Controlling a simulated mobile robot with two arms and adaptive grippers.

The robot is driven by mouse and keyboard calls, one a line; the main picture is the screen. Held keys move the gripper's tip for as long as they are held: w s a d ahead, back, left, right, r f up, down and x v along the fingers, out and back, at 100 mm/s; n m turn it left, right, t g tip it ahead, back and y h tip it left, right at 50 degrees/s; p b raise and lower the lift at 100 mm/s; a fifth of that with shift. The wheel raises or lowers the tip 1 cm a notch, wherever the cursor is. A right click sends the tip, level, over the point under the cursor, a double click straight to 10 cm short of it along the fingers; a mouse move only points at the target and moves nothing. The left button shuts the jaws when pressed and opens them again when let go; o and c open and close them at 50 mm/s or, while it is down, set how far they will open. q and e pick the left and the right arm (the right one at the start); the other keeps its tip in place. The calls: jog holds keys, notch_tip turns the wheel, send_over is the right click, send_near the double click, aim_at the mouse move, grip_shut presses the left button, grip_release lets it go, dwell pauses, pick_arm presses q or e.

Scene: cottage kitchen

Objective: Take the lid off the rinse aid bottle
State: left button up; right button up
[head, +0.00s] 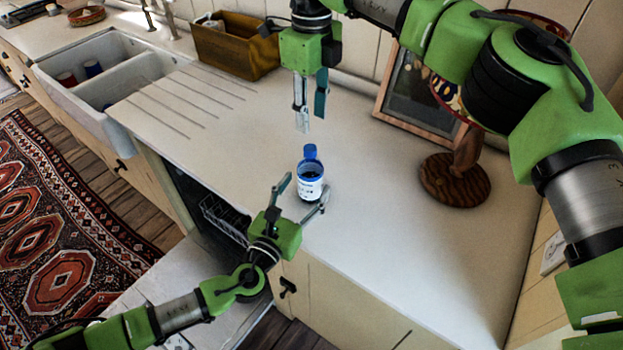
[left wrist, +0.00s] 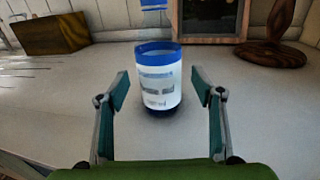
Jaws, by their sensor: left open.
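The rinse aid bottle (head: 309,190) stands upright on the white worktop near its front edge. It has a white label and blue rim in the left wrist view (left wrist: 158,85). Its blue lid (head: 310,151) shows at the top, cut off by the frame in the left wrist view (left wrist: 153,4). Background shows between rim and lid there. My left gripper (head: 306,189) is open low down, its fingers on either side of the bottle; gaps show in the left wrist view (left wrist: 162,92). My right gripper (head: 311,122) points down above the lid, apart from it, fingers apart and empty.
A picture frame (head: 385,115) and a round wooden stand (head: 440,185) are at the right rear. A wooden box (head: 225,50) stands at the back, and a double sink (head: 75,60) is at the left. The worktop (head: 400,260) right of the bottle is clear.

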aim_at(305, 186)
pick_arm(q)
jog(key=shift+x, duration=0.8)
jog(key=shift+w+d+r, duration=0.2)
jog(key=shift+w+d, duration=0.05)
jog(key=shift+w, duration=0.3)
pick_arm(e)
jog(key=shift+s+a+r, duration=0.2)
jog(key=shift+s+a, duration=0.05)
jog(key=shift+s, duration=0.05)
pick_arm(q)
jog(key=shift+w+d+f, duration=0.1)
jog(key=shift+w+d, duration=0.05)
jog(key=shift+w, duration=0.25)
pick_arm(e)
jog(key=shift+w+d+f, duration=0.1)
jog(key=shift+w, duration=0.05)
pick_arm(q)
jog(key=shift+c, duration=0.4)
